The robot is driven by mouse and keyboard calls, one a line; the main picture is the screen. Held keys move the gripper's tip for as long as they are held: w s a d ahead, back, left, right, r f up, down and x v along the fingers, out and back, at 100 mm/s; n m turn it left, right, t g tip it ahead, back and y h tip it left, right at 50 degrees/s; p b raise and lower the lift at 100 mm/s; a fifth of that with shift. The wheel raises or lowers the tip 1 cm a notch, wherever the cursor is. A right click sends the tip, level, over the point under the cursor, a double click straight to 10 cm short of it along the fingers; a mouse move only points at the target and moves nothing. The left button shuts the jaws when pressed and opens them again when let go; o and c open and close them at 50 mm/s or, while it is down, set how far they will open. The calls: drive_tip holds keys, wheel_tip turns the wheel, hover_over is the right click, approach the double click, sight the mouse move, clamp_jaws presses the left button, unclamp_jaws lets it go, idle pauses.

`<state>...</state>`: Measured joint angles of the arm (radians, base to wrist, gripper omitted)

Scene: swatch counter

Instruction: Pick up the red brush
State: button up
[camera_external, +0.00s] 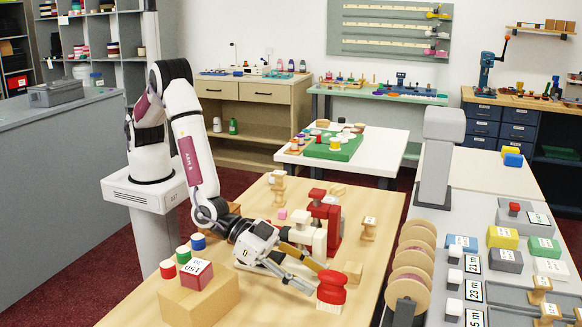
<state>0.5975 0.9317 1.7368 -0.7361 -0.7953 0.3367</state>
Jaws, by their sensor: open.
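A red, rounded object that looks like the red brush (331,284) stands near the front edge of the wooden table (258,308), with a small pale part below it. My gripper (316,279) reaches down to the right across the table, its fingers spread and open. The fingertips are right at the left side of the red object. I cannot tell whether they touch it or reach around it. A tan strip lies along the upper finger, and I cannot tell if it belongs to the gripper.
A wooden block (200,301) carrying a red labelled block (196,275) stands to the left, with small coloured spools behind it. A red stand (325,212) and a white stand (304,234) are close behind the gripper. Large spools (412,262) line the grey counter at right.

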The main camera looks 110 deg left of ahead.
sight(332, 293)
drive_tip(key=shift+w+f, duration=0.2)
drive_tip(key=shift+w, duration=0.35)
drive_tip(key=shift+w+f, duration=0.1)
drive_tip(key=shift+f, duration=0.05)
drive_tip(key=shift+w+f, duration=0.9)
drive_tip(key=shift+w, duration=0.2)
drive_tip(key=shift+x, duration=1.1)
drive_tip(key=c, duration=1.2)
